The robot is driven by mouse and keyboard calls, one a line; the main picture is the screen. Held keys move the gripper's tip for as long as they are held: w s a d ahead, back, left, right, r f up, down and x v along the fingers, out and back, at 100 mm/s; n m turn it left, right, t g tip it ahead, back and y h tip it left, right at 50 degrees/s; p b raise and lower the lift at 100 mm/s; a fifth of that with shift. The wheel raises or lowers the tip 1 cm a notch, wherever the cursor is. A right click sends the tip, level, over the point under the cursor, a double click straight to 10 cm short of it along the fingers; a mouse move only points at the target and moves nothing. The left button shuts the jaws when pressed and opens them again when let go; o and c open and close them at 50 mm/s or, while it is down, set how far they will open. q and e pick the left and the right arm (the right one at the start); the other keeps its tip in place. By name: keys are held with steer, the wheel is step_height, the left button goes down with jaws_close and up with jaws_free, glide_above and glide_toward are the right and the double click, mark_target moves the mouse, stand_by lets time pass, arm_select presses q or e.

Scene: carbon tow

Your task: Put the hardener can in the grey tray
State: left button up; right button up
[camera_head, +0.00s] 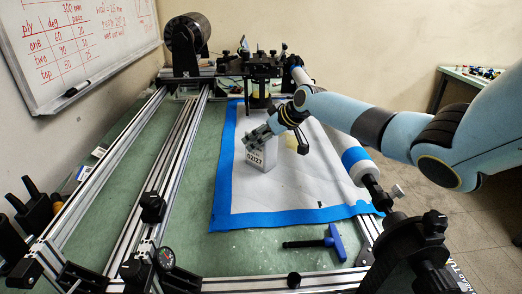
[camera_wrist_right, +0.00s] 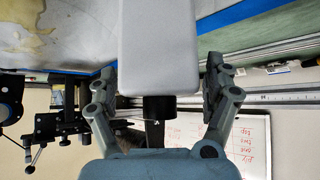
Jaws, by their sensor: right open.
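A white box-shaped can (camera_head: 261,172) marked 02/27 stands on the white sheet near its left side; I cannot read any name on it. My right gripper (camera_head: 265,133) is at the top of this can, its fingers apart. In the right wrist view the pale can (camera_wrist_right: 159,45) with its black cap (camera_wrist_right: 160,107) lies between the open fingers of the right gripper (camera_wrist_right: 160,72). Gaps show on both sides, so the fingers do not visibly press on it. I do not see a grey tray. My left gripper is not in view.
Blue tape (camera_head: 222,190) borders the white sheet (camera_head: 285,195). A blue-handled tool (camera_head: 336,241) lies in front. Metal rails (camera_head: 172,165) run along the left, with a dark cylinder (camera_head: 187,33) at the back. A white-and-blue roller (camera_head: 356,163) is at right. The front green surface is mostly clear.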

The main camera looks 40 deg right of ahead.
steer(key=shift+w+f, duration=0.2)
steer(key=shift+f, duration=0.05)
steer(key=c, duration=1.7)
steer(key=shift+r, duration=0.1)
